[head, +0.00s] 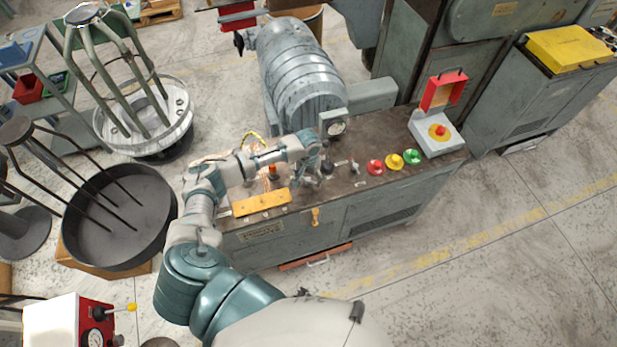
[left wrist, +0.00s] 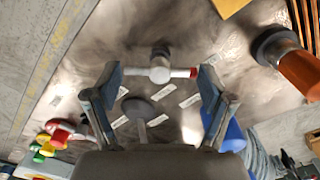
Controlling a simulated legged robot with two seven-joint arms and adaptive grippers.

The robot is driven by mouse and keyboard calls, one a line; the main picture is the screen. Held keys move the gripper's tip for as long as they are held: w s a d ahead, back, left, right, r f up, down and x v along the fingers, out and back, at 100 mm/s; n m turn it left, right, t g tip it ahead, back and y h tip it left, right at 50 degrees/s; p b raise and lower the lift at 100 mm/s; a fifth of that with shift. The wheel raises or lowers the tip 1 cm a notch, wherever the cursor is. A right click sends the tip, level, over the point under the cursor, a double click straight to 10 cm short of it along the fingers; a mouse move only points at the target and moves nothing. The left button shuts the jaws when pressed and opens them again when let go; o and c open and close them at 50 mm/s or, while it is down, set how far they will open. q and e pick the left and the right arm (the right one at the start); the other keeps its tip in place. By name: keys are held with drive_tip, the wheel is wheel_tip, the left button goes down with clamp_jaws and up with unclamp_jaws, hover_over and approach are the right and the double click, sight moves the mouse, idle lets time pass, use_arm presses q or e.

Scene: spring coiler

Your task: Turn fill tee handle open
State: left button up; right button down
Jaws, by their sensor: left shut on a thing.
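The tee handle (left wrist: 160,73) is a small pale crossbar with a red end on a short dark stem, standing on the worn bench top. My right gripper is not in view. I cannot tell from these frames how far the handle is turned.
Red, yellow and green buttons (head: 395,162) and a box with a red button (head: 437,132) stand right on the bench (head: 330,195). An orange-handled lever (left wrist: 296,68) and a yellow plate (head: 262,202) are left of the gripper in the head view. A round dark knob (left wrist: 138,107) stands close by.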

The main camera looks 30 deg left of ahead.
use_arm(q)
drive_tip(key=shift+m+p, duration=0.5)
drive_tip(key=shift+p, duration=0.05)
drive_tip(key=shift+r+m+p, duration=0.1)
drive_tip(key=shift+m+p, duration=0.9)
drive_tip(key=shift+p, duration=0.05)
drive_tip(key=shift+s+m+p, duration=0.1)
drive_tip(key=shift+m+p, duration=0.55)
drive_tip(key=shift+m, duration=0.35)
drive_tip(key=m+p, duration=0.1)
drive_tip(key=m, duration=0.1)
drive_tip(key=shift+m, duration=0.3)
drive_tip(key=m+p, duration=0.1)
drive_tip(key=m, duration=0.1)
drive_tip(key=shift+m, duration=0.4)
drive_tip(key=m+p, duration=0.1)
drive_tip(key=m, duration=0.1)
drive_tip(key=shift+m, duration=0.3)
drive_tip(key=m, duration=0.4)
drive_tip(key=shift+f+m, duration=0.2)
drive_tip(key=shift+m, duration=0.2)
